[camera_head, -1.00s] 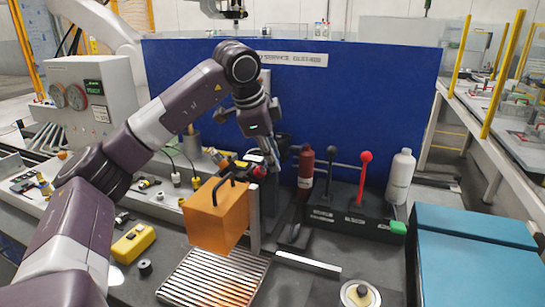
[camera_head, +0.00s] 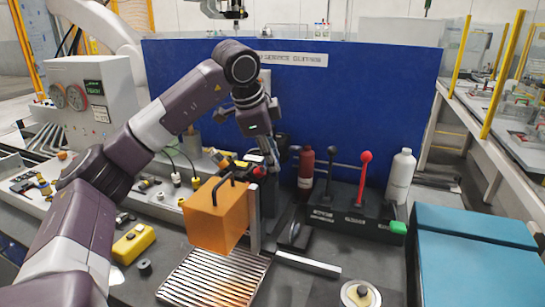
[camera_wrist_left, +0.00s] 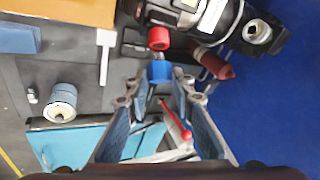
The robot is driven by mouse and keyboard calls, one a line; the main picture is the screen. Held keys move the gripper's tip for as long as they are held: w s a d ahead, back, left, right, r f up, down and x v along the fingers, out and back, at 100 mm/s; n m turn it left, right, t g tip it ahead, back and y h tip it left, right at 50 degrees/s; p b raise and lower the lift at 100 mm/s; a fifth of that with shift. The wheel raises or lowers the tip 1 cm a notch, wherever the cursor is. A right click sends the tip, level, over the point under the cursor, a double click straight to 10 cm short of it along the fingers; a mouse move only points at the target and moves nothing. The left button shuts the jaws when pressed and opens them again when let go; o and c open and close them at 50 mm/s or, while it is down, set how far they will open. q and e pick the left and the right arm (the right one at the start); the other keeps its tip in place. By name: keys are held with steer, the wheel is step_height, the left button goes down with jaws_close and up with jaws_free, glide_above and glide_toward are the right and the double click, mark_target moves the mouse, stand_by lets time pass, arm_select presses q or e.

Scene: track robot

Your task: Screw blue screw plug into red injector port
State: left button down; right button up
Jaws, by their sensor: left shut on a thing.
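My left gripper (camera_wrist_left: 160,97) is shut on the blue screw plug (camera_wrist_left: 159,71), which sits between its fingertips in the left wrist view. The red injector port (camera_wrist_left: 158,38) is just above the plug in that view, on a dark machine part. A small gap shows between plug and port in the picture; I cannot tell their true distance. In the head view, my left gripper (camera_head: 270,155) points down behind the orange box, and the plug is hidden there. My right gripper is not in view.
An orange box with a black handle (camera_head: 217,216) stands close in front of the left gripper. A red-knobbed lever (camera_head: 364,177), a dark red bottle (camera_head: 306,168) and a white bottle (camera_head: 400,177) stand to the right. A blue panel (camera_head: 370,95) rises behind.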

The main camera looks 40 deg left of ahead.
arm_select(q)
steer(key=shift+s+a+f+b, duration=0.2)
steer(key=shift+a+f+b, duration=0.4)
steer(key=shift+a+f, duration=0.15)
steer(key=c, duration=1.6)
jaws_free()
steer(key=shift+r, duration=0.15)
steer(key=v, duration=1.2)
